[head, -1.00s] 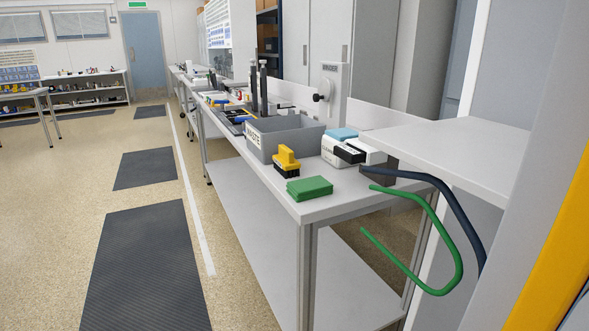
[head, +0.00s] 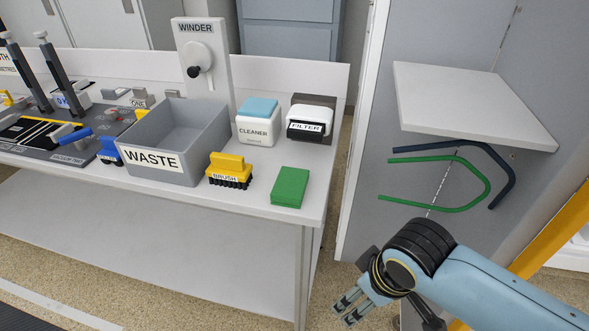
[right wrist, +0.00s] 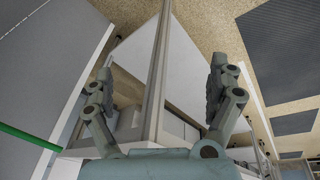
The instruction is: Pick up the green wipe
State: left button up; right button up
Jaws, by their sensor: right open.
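The green wipe (head: 290,187) is a flat green block lying near the right front corner of the grey bench (head: 262,204) in the head view. My right gripper (head: 347,309) is in the head view, below and to the right of the bench corner, apart from the wipe and empty. In the right wrist view the two fingers of my right gripper (right wrist: 162,85) stand wide apart with nothing between them. The wipe is not visible in that view. My left gripper is not in view.
Beside the wipe stand a yellow brush (head: 230,170), a grey WASTE bin (head: 180,140), a CLEANER box (head: 257,122) and a FILTER box (head: 310,120). The winder (head: 200,60) stands behind. A white shelf (head: 475,105) and green hose (head: 470,170) are at right.

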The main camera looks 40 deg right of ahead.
jog(key=w+r+m+p, duration=0.1)
jog(key=w+r+p, duration=0.25)
jog(key=r, duration=1.35)
jog(key=m+g+y+p, duration=0.1)
jog(key=m+g, duration=0.2)
jog(key=m, duration=0.7)
send_over(290, 182)
jog(key=f, duration=0.3)
jog(key=shift+s+d+f, duration=0.2)
jog(key=f, duration=0.6)
jog(key=shift+w+a, duration=0.1)
jog(key=shift+a, duration=0.1)
jog(key=c, duration=1)
notch_tip(290, 182, up, 10)
jog(key=shift+r, duration=0.1)
